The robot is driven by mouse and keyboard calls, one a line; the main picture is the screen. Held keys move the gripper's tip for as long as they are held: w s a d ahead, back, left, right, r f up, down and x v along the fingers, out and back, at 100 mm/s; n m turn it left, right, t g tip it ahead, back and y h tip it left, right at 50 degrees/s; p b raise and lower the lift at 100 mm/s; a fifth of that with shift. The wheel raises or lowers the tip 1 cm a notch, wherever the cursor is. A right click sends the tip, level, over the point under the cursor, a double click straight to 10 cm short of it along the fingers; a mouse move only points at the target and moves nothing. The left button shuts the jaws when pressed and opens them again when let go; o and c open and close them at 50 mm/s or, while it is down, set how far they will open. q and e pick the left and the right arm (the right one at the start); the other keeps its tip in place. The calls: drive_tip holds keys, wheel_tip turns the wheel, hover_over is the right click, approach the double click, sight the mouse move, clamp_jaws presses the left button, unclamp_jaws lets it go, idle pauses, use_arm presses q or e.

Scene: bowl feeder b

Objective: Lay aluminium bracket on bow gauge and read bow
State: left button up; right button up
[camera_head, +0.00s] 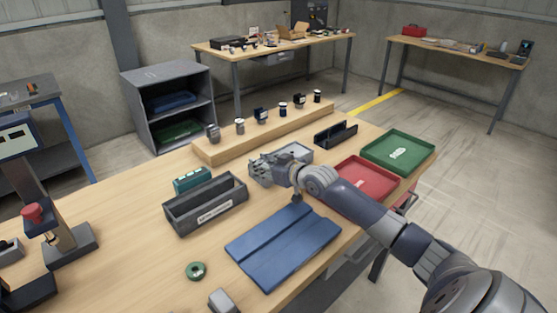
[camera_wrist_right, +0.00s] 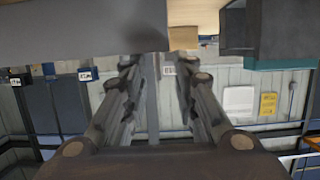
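My right gripper (camera_head: 268,170) is low over the bench, at the left side of a light grey tray (camera_head: 300,151). In the right wrist view its fingers (camera_wrist_right: 157,75) stand apart with a visible gap, and I make out nothing clearly held. A plain grey slab (camera_wrist_right: 75,30) fills the top left of that view, close to the fingertips; I cannot tell whether it is the aluminium bracket, the tray or something else. A black channel-shaped fixture (camera_head: 336,134) stands behind the tray; I cannot tell whether it is the bow gauge. My left gripper is out of view.
A blue grooved mat (camera_head: 285,247) lies in front of my arm. Red (camera_head: 362,190) and green (camera_head: 400,150) trays stand right. A dark labelled bin (camera_head: 207,205) and a teal box (camera_head: 192,179) stand left. A wooden riser (camera_head: 275,131) with several small parts runs behind.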

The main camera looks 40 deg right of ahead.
clamp_jaws()
